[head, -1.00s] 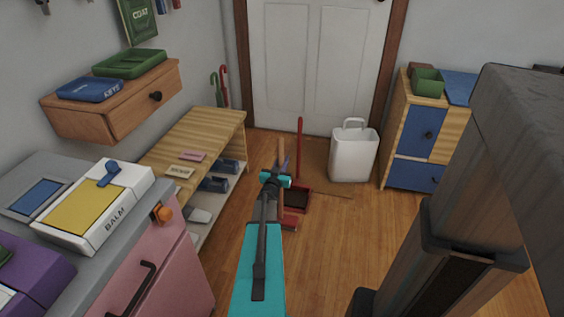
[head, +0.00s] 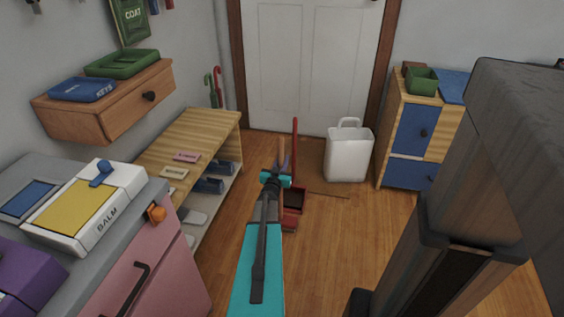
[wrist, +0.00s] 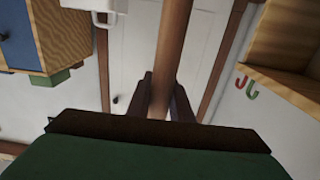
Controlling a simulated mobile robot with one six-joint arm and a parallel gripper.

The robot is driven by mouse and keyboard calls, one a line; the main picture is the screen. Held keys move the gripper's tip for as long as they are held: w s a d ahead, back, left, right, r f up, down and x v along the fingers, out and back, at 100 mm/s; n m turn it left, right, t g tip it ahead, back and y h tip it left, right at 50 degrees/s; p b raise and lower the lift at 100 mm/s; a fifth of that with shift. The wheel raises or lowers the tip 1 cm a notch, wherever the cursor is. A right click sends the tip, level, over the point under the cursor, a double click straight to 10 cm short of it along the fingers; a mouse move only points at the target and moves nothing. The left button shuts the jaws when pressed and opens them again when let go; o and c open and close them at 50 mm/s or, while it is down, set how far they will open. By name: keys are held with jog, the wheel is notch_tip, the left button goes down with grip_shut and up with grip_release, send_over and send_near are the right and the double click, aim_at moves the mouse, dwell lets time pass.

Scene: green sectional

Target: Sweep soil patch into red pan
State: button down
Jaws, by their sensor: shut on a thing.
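My gripper (head: 280,172) is shut on a wooden handle (head: 281,150), which stands up between the fingers; the handle also shows in the wrist view (wrist: 172,45). The red pan (head: 294,198) is on the floor just beyond and right of my gripper, with a dark inside and a tall red handle (head: 295,150) standing up. A small red piece (head: 289,224) shows at the pan's near side, partly behind my arm; I cannot tell whether it is the pan's edge or a brush head. I cannot make out a separate soil patch; my arm hides some floor.
A white bin (head: 348,155) stands right of the pan by the door (head: 310,70). A wooden shelf bench (head: 195,140) and pink cabinet (head: 150,260) line the left. A blue-drawer cabinet (head: 405,130) stands at right. Wooden floor (head: 350,230) is clear right of my arm.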

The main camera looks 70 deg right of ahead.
jog(key=shift+s+d, duration=0.15)
jog(key=shift+d, duration=1.35)
jog(key=shift+d+r, duration=0.2)
jog(key=shift+d, duration=1.7)
jog(key=shift+w+d+f+p, duration=0.1)
jog(key=shift+w+d+p, duration=0.1)
jog(key=shift+d, duration=0.3)
jog(key=shift+w+d+p, duration=0.2)
jog(key=shift+d, duration=0.3)
jog(key=shift+s+a+f, duration=0.1)
jog(key=shift+a, duration=1.8)
